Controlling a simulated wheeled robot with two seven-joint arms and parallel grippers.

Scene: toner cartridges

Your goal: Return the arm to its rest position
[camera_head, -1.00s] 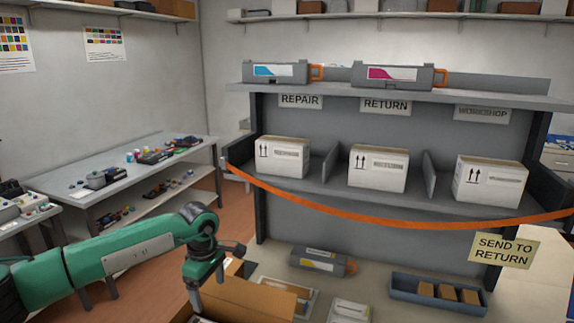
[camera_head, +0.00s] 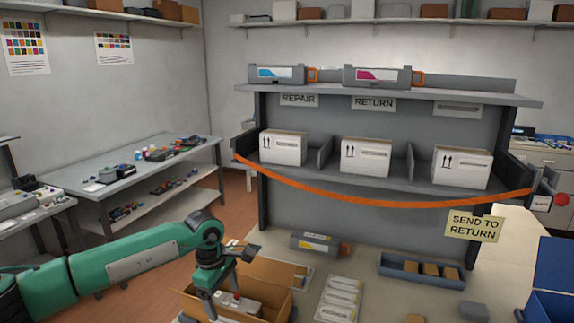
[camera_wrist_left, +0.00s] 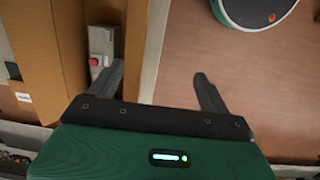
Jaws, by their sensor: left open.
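My left arm is green and comes in from the left of the head view. Its gripper (camera_head: 224,308) points down at an open cardboard box (camera_head: 271,303) on the bench. In the left wrist view the two dark fingers (camera_wrist_left: 160,85) are spread apart with nothing held between them. A light grey item with a red button (camera_wrist_left: 97,58) lies in or beside the cardboard (camera_wrist_left: 40,50), left of the fingers. The same grey item (camera_head: 240,303) shows inside the box in the head view. My right gripper is in neither view.
A shelf unit (camera_head: 385,218) holds white cartons, with toner cartridges (camera_head: 277,75) on top and an orange strap (camera_head: 350,198) across it. A yellow-labelled cartridge (camera_head: 315,243), a blue tray (camera_head: 400,276) and a white pad (camera_head: 338,300) lie on the bench. A side table (camera_head: 140,186) stands left.

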